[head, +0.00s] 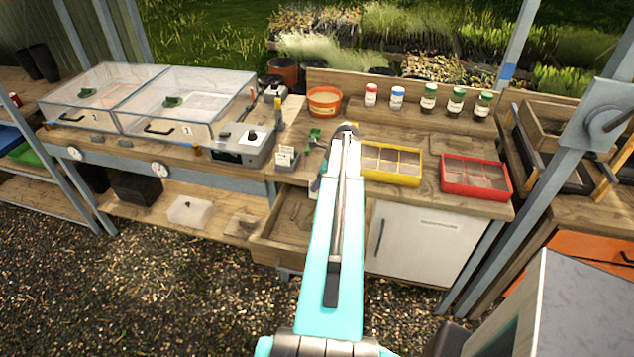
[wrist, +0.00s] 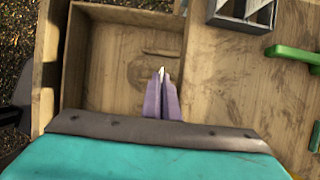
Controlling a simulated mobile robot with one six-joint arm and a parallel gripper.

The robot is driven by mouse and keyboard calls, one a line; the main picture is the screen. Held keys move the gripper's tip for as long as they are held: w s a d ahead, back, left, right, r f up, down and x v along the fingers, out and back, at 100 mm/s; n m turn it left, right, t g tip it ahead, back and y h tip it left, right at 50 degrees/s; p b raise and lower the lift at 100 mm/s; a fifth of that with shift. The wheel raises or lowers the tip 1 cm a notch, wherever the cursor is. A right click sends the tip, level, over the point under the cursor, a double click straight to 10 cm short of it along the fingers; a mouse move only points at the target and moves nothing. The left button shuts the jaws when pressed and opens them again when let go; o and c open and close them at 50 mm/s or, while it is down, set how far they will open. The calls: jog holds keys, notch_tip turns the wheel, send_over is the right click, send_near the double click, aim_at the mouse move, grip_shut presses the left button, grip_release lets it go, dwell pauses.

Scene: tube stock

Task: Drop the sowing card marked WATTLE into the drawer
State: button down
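My gripper (wrist: 162,78) shows in the wrist view as two purple fingers close together, with a thin white sliver, the sowing card (wrist: 161,71), edge-on between their tips. Its marking cannot be read. The gripper is over the open drawer (wrist: 82,60), and the card appears to be above the drawer floor, though the height is hard to judge. The visible wooden floor of the drawer is bare. In the head view the drawer (head: 262,246) is pulled out below the bench; my arm hides its right part and most of the gripper.
A small grey holder (wrist: 212,14) and a green tool (wrist: 290,54) lie on the bench beside the drawer. A yellow tray (head: 391,180), a red tray (head: 475,193) and an orange pot (head: 324,115) stand on the bench. A white cabinet door (head: 410,245) is right of the drawer.

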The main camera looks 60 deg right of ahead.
jog(key=shift+f+b, duration=0.45)
jog(key=shift+f, duration=0.5)
jog(key=c, duration=2)
grip_release()
jog(key=shift+b+v, duration=1.8)
jog(key=shift+v, duration=5.15)
